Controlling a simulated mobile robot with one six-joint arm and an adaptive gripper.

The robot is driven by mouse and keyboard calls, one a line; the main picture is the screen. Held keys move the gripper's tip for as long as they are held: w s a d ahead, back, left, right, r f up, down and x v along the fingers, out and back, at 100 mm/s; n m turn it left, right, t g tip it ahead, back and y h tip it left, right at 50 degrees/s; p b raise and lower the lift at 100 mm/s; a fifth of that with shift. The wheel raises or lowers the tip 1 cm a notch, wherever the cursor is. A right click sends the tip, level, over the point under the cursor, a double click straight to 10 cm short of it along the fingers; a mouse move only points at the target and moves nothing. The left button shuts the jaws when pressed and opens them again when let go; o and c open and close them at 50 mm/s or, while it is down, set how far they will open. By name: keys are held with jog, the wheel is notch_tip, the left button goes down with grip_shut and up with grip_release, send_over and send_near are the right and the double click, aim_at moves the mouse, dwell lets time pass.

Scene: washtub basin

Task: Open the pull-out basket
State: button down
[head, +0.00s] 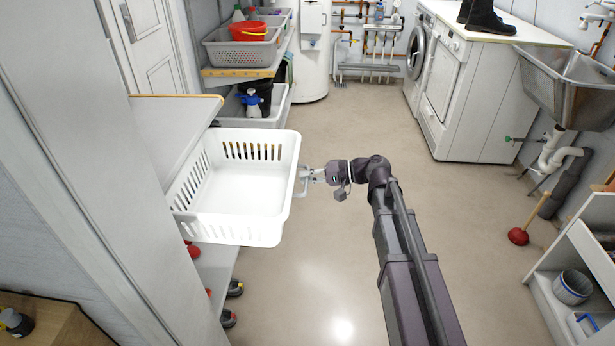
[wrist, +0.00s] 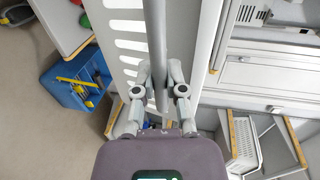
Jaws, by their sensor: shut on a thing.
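The white pull-out basket (head: 236,190) sticks out from the left cabinet over the floor in the head view. It looks empty, and its slotted walls show. My gripper (head: 304,177) is at the basket's right-hand front side, level with its upper part. In the wrist view my gripper (wrist: 160,82) is shut on a grey bar, the basket's handle (wrist: 156,40), which runs between the fingers. The basket's slotted white wall (wrist: 128,32) is just behind the bar. The basket's rear end by the cabinet is partly hidden.
A wooden-edged shelf (head: 174,97) is beside and above the basket's rear. Shelves with grey crates (head: 241,48) stand farther back left. A plunger (head: 518,236) and a white rack (head: 590,262) stand at right. The floor between is clear.

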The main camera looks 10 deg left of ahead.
jog(key=shift+a, duration=0.1)
jog(key=c, duration=0.7)
grip_release()
jog(key=shift+a, duration=0.1)
